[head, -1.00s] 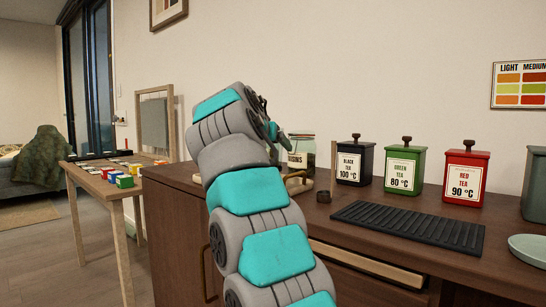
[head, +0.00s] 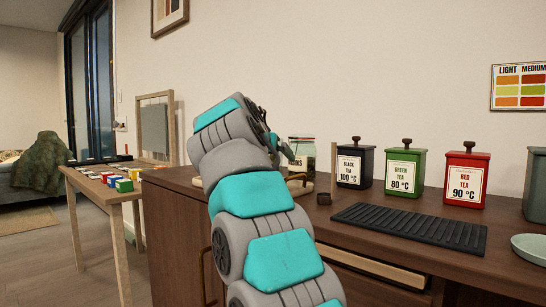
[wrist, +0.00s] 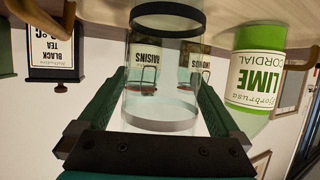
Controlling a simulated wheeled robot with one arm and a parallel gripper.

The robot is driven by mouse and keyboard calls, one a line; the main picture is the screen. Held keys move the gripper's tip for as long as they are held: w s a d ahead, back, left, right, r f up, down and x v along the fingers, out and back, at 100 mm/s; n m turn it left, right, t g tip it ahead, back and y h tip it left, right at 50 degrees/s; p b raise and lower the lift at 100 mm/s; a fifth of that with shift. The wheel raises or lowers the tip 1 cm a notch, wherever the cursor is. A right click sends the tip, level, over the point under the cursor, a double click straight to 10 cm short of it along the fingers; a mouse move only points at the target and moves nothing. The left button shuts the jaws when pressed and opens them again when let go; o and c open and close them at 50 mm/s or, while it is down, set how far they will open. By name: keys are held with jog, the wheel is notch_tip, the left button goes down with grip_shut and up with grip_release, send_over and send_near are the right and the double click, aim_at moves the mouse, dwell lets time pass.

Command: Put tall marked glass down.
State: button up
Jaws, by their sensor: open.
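The tall marked glass (wrist: 165,65) is clear, with a dark band near one end and a pale band near the other. In the wrist view, which shows the scene upside down, it is between the two green fingers of my gripper (wrist: 163,88). The fingers are apart, one on each side of the glass. Its dark-banded end is by the pale surface at the top of the picture; I cannot tell for certain that it touches. In the head view my arm hides the glass and most of the gripper.
A green lime cordial bottle (wrist: 256,70) stands close beside the glass. Labelled jars, one reading raisins (wrist: 143,55), show behind it. Black (head: 355,165), green (head: 405,172) and red (head: 466,178) tea tins stand right along the counter, behind a black ribbed mat (head: 410,228).

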jog(key=shift+r, duration=0.15)
jog(key=v, duration=1.2)
jog(key=shift+r, duration=0.1)
